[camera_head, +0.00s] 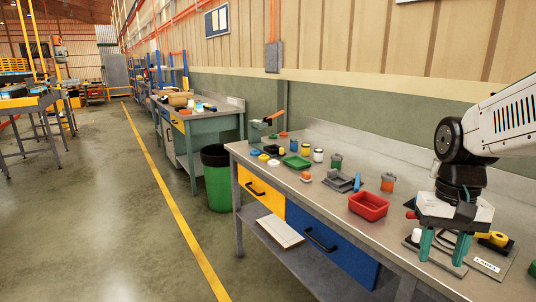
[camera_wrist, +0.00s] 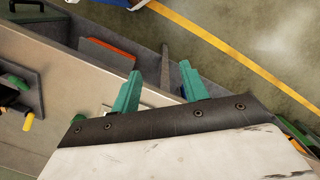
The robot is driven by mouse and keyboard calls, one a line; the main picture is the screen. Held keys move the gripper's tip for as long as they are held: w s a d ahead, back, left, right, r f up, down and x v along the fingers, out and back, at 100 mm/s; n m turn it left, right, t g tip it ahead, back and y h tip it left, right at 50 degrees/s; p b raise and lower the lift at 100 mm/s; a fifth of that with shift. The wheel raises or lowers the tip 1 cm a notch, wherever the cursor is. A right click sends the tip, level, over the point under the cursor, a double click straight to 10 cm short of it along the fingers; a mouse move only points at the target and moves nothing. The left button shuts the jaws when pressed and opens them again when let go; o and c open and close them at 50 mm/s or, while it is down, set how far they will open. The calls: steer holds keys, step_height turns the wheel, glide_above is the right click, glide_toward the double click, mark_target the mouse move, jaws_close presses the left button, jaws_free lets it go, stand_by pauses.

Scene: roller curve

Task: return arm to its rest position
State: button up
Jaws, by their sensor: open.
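My gripper (camera_head: 445,254) is at the right of the head view, pointing down over the near right end of the workbench (camera_head: 334,207). Its two green fingers are apart, with nothing seen between them. In the wrist view my gripper (camera_wrist: 160,80) also shows spread fingers, with the bench edge and the floor beyond them. My white arm enters from the right edge of the head view. A grey plate with a white label (camera_head: 487,264) lies beside and behind the fingers. Whether the fingers touch it cannot be told.
A red tray (camera_head: 368,206), an orange-grey jar (camera_head: 388,182), a grey block-like fixture (camera_head: 340,182) and a green tray (camera_head: 296,161) stand left of my gripper. A white item (camera_head: 416,236) and a yellow item (camera_head: 498,239) are close to the fingers. A green bin (camera_head: 217,185) stands on the floor.

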steer(key=s+a+r+n+t, duration=0.1)
steer(key=s+a, duration=0.2)
steer(key=s, duration=0.4)
steer(key=s+a+r+n+t, duration=0.1)
steer(key=s+a+n, duration=0.1)
steer(key=s, duration=0.4)
steer(key=shift+s+a+r, duration=0.15)
steer(key=shift+s+a, duration=0.25)
